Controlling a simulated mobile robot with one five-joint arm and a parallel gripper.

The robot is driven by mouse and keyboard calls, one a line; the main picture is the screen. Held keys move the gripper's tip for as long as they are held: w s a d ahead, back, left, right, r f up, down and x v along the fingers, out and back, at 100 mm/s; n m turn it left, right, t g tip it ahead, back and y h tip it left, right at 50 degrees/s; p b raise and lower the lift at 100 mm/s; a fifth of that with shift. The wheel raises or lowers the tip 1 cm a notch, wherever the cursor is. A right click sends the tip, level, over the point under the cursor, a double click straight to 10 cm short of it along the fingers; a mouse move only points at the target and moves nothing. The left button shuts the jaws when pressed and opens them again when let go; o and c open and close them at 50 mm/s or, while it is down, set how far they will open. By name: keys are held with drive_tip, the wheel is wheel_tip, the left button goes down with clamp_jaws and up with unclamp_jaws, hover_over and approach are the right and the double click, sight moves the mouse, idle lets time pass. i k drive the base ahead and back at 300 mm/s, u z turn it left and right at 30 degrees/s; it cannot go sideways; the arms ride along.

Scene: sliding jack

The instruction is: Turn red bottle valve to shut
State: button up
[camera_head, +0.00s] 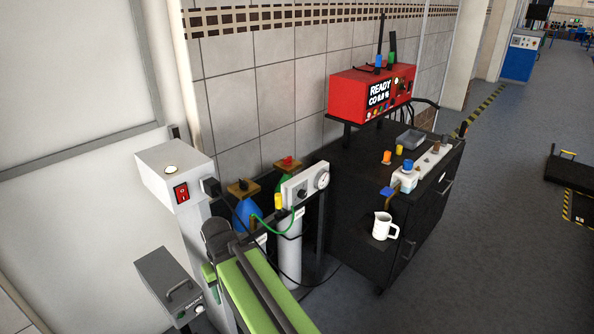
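The red valve (287,160) is a small knob on top of a bottle with a brown collar and a green shoulder (285,183). It stands behind the white panel with a round gauge, near the tiled wall. Whether the valve is open or shut cannot be told. A second bottle, with a blue shoulder (246,214) and a brown collar, stands to its left. The green and black arm part at the bottom middle appears to be mine. It ends in a dark rounded joint left of the bottles. My gripper's fingers do not show.
The white gauge panel (305,187), a green hose and dark cables crowd the bottles. A white post with a red switch (181,193) stands left.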

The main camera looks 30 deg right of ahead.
sight(287, 161)
drive_tip(key=u, duration=2.05)
drive_tip(key=k, duration=1.2)
drive_tip(key=z, duration=1.4)
drive_tip(key=i, duration=1)
